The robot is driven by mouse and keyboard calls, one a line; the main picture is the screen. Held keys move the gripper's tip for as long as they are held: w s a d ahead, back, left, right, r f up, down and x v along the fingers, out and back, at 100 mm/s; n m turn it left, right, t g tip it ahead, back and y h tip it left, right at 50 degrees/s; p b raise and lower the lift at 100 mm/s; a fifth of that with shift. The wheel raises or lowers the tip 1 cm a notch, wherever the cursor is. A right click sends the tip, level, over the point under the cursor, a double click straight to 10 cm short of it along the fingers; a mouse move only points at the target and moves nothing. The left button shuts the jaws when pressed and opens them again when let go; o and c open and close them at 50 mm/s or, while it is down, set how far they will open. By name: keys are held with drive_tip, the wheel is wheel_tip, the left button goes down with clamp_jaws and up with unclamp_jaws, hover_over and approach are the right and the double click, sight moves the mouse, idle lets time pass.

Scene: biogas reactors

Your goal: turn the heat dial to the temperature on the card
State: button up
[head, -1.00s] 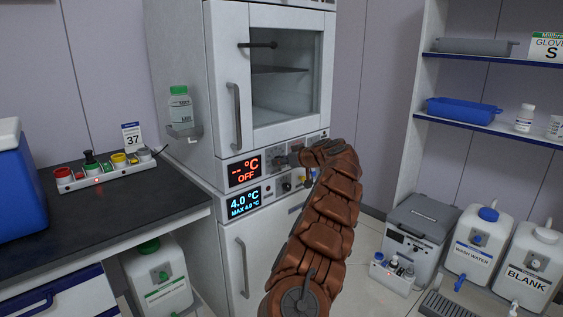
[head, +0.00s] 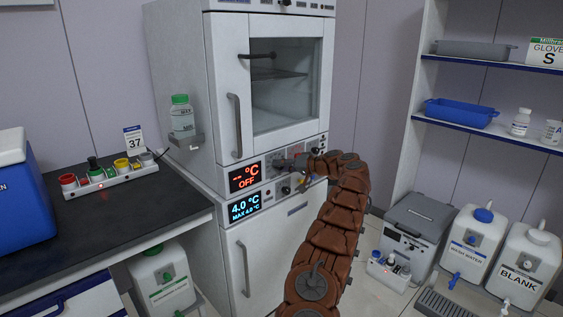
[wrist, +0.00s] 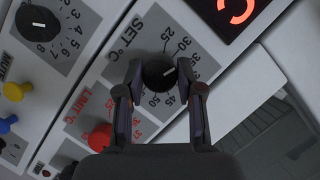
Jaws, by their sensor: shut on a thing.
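The heat dial (wrist: 158,74) is a black knob on a grey "SET °C" plate in the wrist view. Its white mark points right, towards the middle of the scale; the numbers there are hard to read. My gripper (wrist: 160,88) has a finger on either side of the dial and is shut on it. The card (head: 133,138) stands behind the bench strip at left and reads 37. The oven display (head: 245,176) glows red with dashes, "°C" and "OFF". In the head view my arm partly hides the control panel.
A red "LIMIT °C" knob (wrist: 100,137) and another black numbered dial (wrist: 38,22) sit close by on the panel. A blue 4.0 °C display (head: 245,206) is below. A green-capped bottle (head: 181,116) stands on the oven's side bracket. Shelves (head: 485,130) stand at right.

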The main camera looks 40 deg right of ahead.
drive_tip(key=shift+d+m+t+y+p, duration=0.1)
drive_tip(key=shift+m+t+y+p, duration=0.5)
drive_tip(key=shift+m, duration=1.05)
drive_tip(key=shift+m+t+y+p, duration=0.5)
drive_tip(key=shift+m+t, duration=0.1)
drive_tip(key=shift+m, duration=1.05)
drive_tip(key=o, duration=1.1)
drive_tip(key=shift+f, duration=0.15)
drive_tip(key=shift+o, duration=0.2)
drive_tip(key=v, duration=1.2)
